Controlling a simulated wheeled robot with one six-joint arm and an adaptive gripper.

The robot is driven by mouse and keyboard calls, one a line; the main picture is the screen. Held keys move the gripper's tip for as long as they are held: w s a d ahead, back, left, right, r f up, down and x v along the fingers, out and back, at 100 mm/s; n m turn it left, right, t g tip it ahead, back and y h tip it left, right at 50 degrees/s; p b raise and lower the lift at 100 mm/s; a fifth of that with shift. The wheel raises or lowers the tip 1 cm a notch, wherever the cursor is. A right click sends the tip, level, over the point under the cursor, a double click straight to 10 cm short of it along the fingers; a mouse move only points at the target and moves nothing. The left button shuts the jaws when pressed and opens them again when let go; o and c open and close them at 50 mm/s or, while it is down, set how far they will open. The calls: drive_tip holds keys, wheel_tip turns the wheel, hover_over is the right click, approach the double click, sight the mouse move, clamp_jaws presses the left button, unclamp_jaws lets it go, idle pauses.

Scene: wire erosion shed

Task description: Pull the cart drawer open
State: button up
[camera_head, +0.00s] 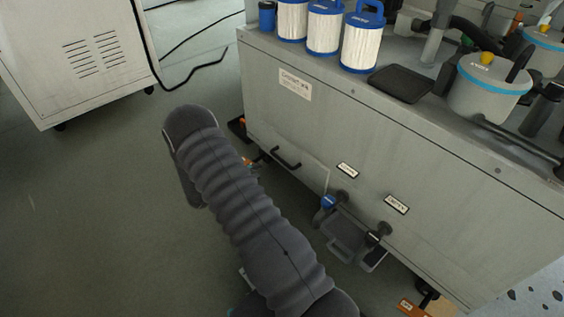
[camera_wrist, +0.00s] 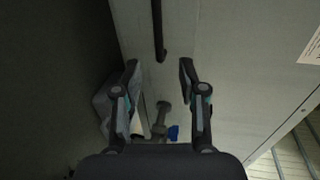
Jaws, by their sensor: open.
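The cart drawer (camera_head: 311,172) is a grey front panel low on the left of a large grey cabinet, and it looks flush with the cabinet face. Its black bar handle (camera_head: 286,158) shows just right of my sleeved arm. In the wrist view the handle (camera_wrist: 158,30) runs upright at the top centre, its lower end near the level of my fingertips. My gripper (camera_wrist: 159,70) is open and empty, with one finger on each side of the handle's line. I cannot tell how far the handle is in depth. In the head view my arm hides the gripper.
Blue and black valves (camera_head: 328,202) stick out right of the drawer, above a grey bin (camera_head: 350,240). White filter cartridges (camera_head: 362,40) and a lidded pot (camera_head: 485,88) stand on the cabinet. A white vented cabinet (camera_head: 75,60) is at upper left.

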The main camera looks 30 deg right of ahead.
sight(282, 161)
drive_tip(key=x, duration=1.3)
drive_tip(key=shift+w+d+f, duration=0.1)
drive_tip(key=shift+d+f, duration=0.1)
drive_tip(key=shift+d, duration=0.15)
clamp_jaws()
